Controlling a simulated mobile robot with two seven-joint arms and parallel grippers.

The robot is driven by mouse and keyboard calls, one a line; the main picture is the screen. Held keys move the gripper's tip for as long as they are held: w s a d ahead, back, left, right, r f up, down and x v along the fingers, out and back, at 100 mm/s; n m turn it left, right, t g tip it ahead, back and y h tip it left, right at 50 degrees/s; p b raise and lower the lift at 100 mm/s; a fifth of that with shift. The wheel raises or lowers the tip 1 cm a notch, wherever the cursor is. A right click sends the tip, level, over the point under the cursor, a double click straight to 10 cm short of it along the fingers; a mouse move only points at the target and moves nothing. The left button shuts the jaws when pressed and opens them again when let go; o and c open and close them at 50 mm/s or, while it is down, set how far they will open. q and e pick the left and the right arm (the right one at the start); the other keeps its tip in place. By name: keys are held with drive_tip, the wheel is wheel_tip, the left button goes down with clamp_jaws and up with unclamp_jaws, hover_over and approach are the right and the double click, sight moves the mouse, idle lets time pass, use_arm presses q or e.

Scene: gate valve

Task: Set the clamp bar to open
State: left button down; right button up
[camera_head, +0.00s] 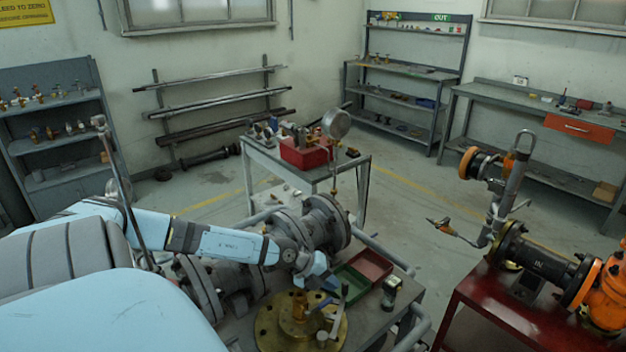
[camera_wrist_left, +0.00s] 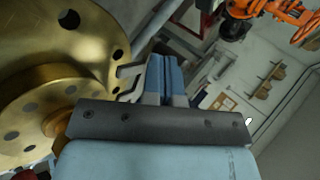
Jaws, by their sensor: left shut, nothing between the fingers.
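A brass flanged body (camera_head: 272,330) sits at the front of the grey work table, with a brass stem on top. A slim grey bar (camera_head: 338,318) stands at its right side; I cannot tell for certain whether this is the clamp bar or how it is set. My left gripper (camera_head: 325,283) is just above and behind the brass body, shut and empty. In the left wrist view its blue fingers (camera_wrist_left: 165,78) are together, apart from the brass flange (camera_wrist_left: 95,25). My right gripper is not in view.
Large grey pipe flanges (camera_head: 325,222) stand behind the brass body. A red bench (camera_head: 480,305) with an orange valve (camera_head: 605,290) stands farther right, across a gap.

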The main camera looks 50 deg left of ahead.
use_arm(q)
drive_tip(key=p+v, duration=0.6)
drive_tip(key=v, duration=0.7)
drive_tip(key=shift+a+r, duration=0.1)
drive_tip(key=shift+r, duration=0.05)
